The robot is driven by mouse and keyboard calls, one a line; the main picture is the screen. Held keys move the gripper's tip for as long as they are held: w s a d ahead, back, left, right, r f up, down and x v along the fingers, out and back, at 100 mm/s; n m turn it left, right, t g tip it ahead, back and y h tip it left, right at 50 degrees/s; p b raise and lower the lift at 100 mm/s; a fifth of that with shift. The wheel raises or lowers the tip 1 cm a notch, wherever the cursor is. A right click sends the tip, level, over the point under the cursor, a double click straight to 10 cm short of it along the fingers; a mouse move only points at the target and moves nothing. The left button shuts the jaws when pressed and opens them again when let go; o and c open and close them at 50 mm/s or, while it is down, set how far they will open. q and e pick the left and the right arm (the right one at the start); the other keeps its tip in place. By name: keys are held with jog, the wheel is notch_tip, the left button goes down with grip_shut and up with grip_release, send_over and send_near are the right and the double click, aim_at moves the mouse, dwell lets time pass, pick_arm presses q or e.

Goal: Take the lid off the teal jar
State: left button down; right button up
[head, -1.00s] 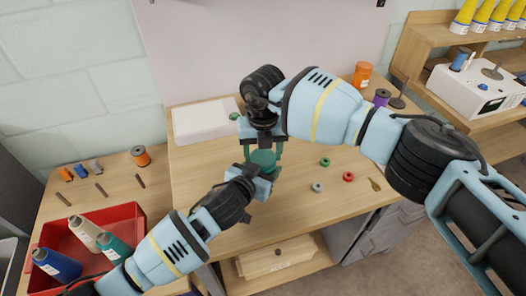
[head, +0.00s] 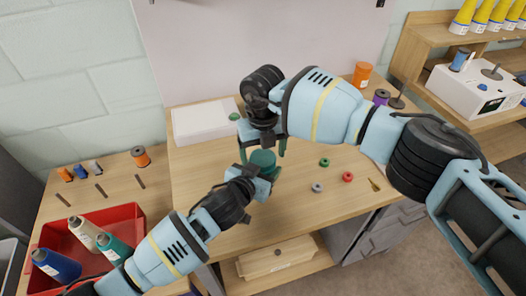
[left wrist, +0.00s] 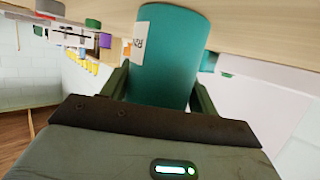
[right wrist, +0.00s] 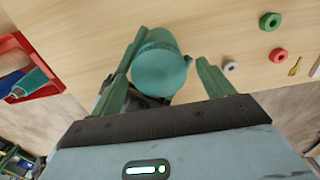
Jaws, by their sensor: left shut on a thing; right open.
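The teal jar (head: 263,163) stands over the front part of the table, gripped by my left gripper (head: 258,170). In the left wrist view, the jar body (left wrist: 168,60) with a white label is between the left fingers. My right gripper (head: 263,148) is above the jar, fingers open and pointing down. In the right wrist view, the jar's round teal top (right wrist: 160,72) lies between the right fingers, nearer the left one, with a gap to the right finger. I cannot clearly tell the lid's edge from the jar.
A green ring (head: 324,162), a red ring (head: 348,177) and a grey ring (head: 317,187) lie to the right. A white box (head: 203,120) is at the back left. A red tray (head: 128,217) with thread cones stands at left. The table's front right is mostly clear.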

jog(key=shift+s+a+r, duration=0.1)
jog(key=shift+r, duration=2.15)
jog(key=shift+c, duration=0.4)
jog(key=m, duration=0.2)
jog(key=shift+r+m, duration=0.3)
jog(key=shift+r, duration=0.05)
jog(key=m, duration=0.2)
jog(key=r+m, duration=0.1)
jog(key=m, duration=0.1)
jog(key=shift+r, duration=0.1)
jog(key=m, duration=0.2)
jog(key=r+m, duration=0.1)
jog(key=m, duration=0.4)
jog(key=shift+r, duration=0.25)
jog(key=shift+f, duration=4)
jog(key=shift+c, duration=0.5)
